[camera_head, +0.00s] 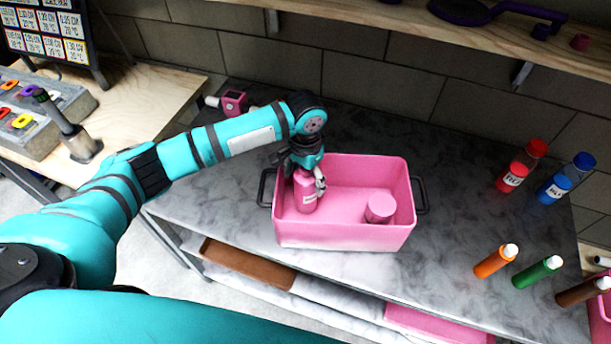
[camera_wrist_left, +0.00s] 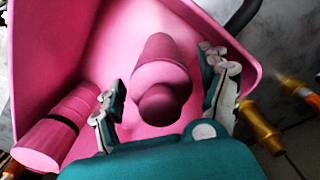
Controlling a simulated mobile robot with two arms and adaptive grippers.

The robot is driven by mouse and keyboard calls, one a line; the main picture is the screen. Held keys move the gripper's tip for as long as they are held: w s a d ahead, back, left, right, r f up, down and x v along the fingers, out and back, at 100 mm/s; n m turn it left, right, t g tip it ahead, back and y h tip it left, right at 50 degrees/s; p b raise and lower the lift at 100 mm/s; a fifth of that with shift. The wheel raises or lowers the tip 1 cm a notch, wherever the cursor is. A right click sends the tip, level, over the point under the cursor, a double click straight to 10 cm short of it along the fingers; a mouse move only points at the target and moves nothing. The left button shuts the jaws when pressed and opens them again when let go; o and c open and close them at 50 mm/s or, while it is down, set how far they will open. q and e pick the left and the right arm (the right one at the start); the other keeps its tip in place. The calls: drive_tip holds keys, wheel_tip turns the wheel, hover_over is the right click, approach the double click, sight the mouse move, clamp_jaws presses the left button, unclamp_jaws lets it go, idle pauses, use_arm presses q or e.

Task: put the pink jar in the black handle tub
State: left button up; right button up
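The pink tub (camera_head: 345,236) with black handles stands on the grey marbled table. Inside it, a wide pink jar (camera_head: 379,207) stands toward the right. A narrower pink container with a white label (camera_head: 305,196) is upright at the tub's left side, directly under my left gripper (camera_head: 308,178). In the left wrist view, this narrower container (camera_wrist_left: 162,80) lies between the two fingers of my left gripper (camera_wrist_left: 163,95), with gaps on both sides. The tub wall (camera_wrist_left: 240,45) shows behind. A pink cylinder with a dark band (camera_wrist_left: 50,138) is at the left. My right gripper is not seen.
Red (camera_head: 514,175) and blue (camera_head: 556,188) containers stand at the right, with orange (camera_head: 495,261), green (camera_head: 537,271) and brown (camera_head: 583,291) bottles nearer. A wooden shelf (camera_head: 420,22) runs above the back. A pink device (camera_head: 233,102) stands behind my left arm.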

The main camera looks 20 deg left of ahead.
use_arm(q)
drive_tip(key=shift+r, duration=0.15)
drive_tip(key=shift+r, duration=0.3)
wheel_tip(320, 180, up, 10)
drive_tip(key=shift+r+b, duration=0.25)
drive_tip(key=shift+b, duration=0.95)
drive_tip(key=shift+r, duration=0.5)
